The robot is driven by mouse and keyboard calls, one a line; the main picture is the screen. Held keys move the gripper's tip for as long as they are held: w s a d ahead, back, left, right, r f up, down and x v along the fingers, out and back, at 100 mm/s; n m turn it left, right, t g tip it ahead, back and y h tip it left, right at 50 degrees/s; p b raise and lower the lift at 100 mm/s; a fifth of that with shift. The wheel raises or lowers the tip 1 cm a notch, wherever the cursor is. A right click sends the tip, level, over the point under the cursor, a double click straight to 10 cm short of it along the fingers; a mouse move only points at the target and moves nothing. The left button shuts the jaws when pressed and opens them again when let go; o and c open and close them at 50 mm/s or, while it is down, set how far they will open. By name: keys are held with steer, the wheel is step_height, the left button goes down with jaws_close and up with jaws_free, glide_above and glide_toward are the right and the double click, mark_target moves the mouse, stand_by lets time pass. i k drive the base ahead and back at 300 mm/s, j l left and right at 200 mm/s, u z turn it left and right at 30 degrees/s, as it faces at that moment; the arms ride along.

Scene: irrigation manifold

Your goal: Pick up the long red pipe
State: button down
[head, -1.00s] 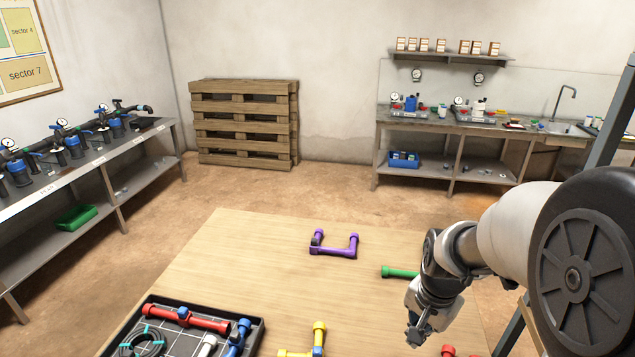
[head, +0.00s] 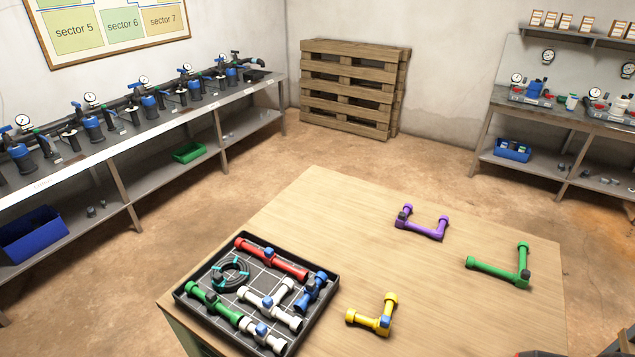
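The long red pipe (head: 272,258) lies in the black tray (head: 332,293) on the wooden table, along the tray's far edge. It is a straight red tube with wider ends and a dark blue fitting near its middle. A coil of black hose (head: 229,273) with teal ties lies just in front of it. My gripper is not in the head view now, so its state does not show.
The tray also holds green (head: 208,299), white (head: 268,303) and blue (head: 311,291) pipe pieces. Yellow (head: 374,317), purple (head: 423,224) and green (head: 502,267) angled assemblies lie on the wooden table (head: 330,210). Benches stand along the walls, with a pallet stack (head: 352,88) between.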

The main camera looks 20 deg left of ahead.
mark_target(269, 259)
steer(key=u, duration=1.3)
steer(key=i+j+z, duration=0.3)
steer(key=j, duration=0.25)
steer(key=i+j+z, duration=0.15)
steer(key=i+j, duration=0.15)
steer(key=i+j+z, duration=0.1)
steer(key=j, duration=0.25)
steer(key=i+j+z, duration=0.3)
steer(key=j, duration=0.45)
steer(key=i+j+z, duration=0.15)
steer(key=j, duration=0.2)
